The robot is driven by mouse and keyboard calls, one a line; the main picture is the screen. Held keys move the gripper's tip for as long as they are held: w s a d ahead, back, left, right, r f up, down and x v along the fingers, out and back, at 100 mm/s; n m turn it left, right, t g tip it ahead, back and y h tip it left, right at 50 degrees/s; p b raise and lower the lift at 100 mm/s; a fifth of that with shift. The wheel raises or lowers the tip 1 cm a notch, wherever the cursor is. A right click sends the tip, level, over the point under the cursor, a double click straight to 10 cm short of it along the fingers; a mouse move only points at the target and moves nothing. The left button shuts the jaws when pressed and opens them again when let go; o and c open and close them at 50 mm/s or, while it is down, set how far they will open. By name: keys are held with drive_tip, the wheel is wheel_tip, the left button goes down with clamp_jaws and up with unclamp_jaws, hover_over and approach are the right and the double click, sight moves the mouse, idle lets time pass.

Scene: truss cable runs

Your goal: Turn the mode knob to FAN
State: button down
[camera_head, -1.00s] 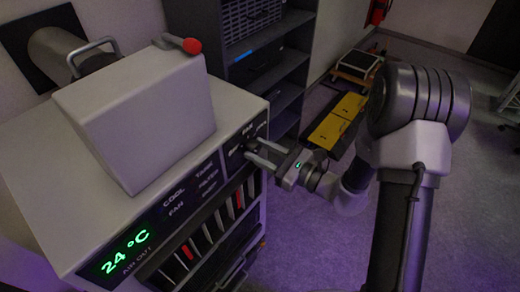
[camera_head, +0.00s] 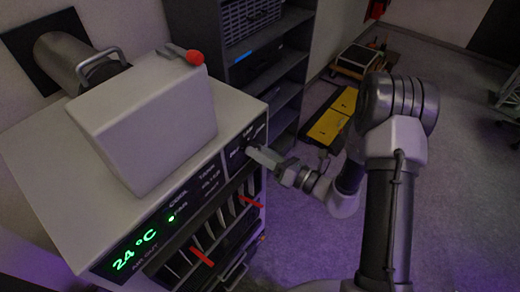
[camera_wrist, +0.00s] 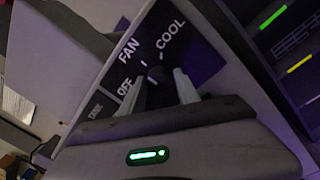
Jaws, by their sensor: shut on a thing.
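The mode knob (camera_wrist: 158,76) is a dark round knob on a black panel with OFF, FAN and COOL labels around it. My gripper (camera_wrist: 162,86) is shut on it, one finger on each side; the fingers hide part of it. Which label the knob's pointer faces is hard to tell. In the head view my gripper (camera_head: 262,156) is at the right end of the grey unit's front, where it covers the knob.
The grey unit (camera_head: 50,185) shows a green 24 °C display (camera_head: 134,250). Red strips (camera_head: 201,257) stick out from its slotted outlet below. A grey box with a red-tipped lever (camera_head: 194,57) sits on top.

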drive_tip(key=shift+m, duration=0.3)
drive_tip(key=c, duration=0.9)
unclamp_jaws()
drive_tip(key=p+v, duration=0.1)
drive_tip(key=v, duration=1.6)
drive_tip(key=shift+s+d, duration=0.15)
drive_tip(key=shift+s, duration=0.05)
